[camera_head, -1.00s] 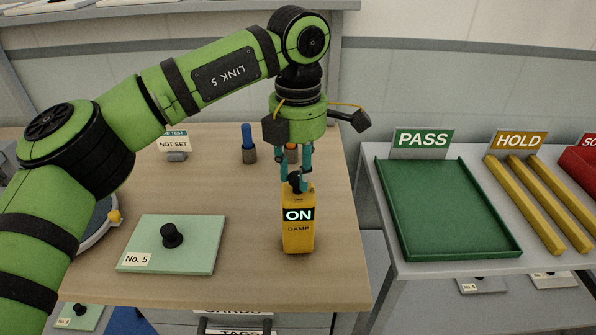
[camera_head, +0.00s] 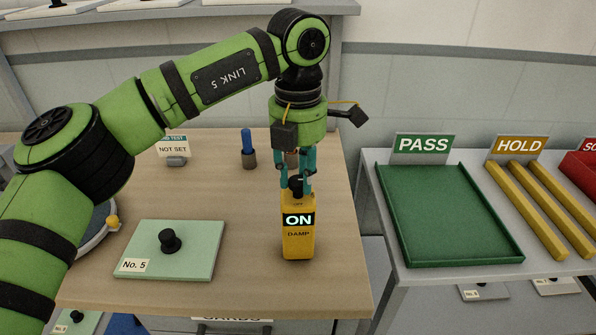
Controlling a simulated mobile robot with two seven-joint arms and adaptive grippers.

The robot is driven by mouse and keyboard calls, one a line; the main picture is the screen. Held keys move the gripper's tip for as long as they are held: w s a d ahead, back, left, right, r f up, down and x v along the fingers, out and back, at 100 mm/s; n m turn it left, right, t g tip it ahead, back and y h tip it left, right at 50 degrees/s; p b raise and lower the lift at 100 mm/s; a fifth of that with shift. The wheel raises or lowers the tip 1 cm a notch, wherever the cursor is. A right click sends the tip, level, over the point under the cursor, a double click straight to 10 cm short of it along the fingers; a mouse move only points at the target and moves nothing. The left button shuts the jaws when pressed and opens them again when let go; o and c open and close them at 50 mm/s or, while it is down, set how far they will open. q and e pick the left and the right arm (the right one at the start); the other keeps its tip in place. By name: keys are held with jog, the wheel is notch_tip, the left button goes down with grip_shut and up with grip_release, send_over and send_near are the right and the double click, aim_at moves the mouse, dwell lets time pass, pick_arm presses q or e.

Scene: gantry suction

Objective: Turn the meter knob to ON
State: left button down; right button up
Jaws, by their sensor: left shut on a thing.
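The yellow meter (camera_head: 298,240) stands upright on the wooden table. Its display reads ON, with DAMP printed below. The black knob (camera_head: 296,185) is on top of the meter. My left gripper (camera_head: 296,187) points down from above and is shut on the knob, its teal fingers on either side of it. The fingers partly hide the knob. My right gripper is not in view.
A pale green plate (camera_head: 170,250) labelled No. 5 with a black handle lies left of the meter. A NOT SET sign (camera_head: 174,147) and a blue-topped holder (camera_head: 248,150) stand behind. The green PASS tray (camera_head: 445,215) and yellow HOLD bars (camera_head: 540,210) are at right.

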aim_at(298, 180)
pick_arm(q)
jog(key=c, duration=0.9)
grip_release()
notch_tip(298, 180, up, 12)
